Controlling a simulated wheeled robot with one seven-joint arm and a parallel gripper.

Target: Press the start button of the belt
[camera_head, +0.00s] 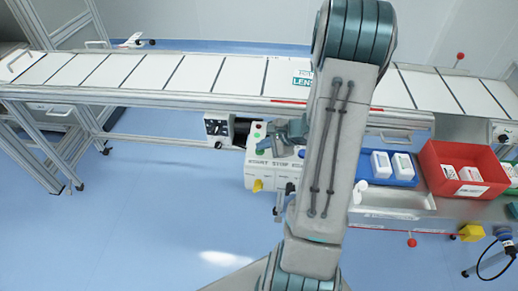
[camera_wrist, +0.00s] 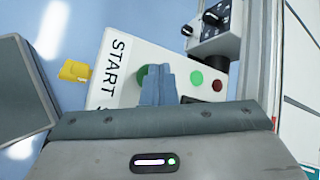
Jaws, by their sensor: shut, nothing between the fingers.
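A white control box (camera_head: 258,172) with START and STOP labels stands below the front edge of the belt (camera_head: 190,75). In the wrist view the box (camera_wrist: 110,98) shows the word START, with a green button (camera_wrist: 141,74) beside it, partly hidden by my fingers. My gripper (camera_wrist: 157,72) is shut and empty, its fingertips over or right at this green button; I cannot tell whether they touch it. A second green round (camera_wrist: 196,78) and a dark red one (camera_wrist: 217,85) sit farther right.
A grey box with black knobs (camera_wrist: 213,25) is beside the control box. A yellow part (camera_wrist: 75,71) sticks out from its side. A blue tray (camera_head: 393,180) and a red bin (camera_head: 431,165) with white boxes stand right of my arm. The floor at left is clear.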

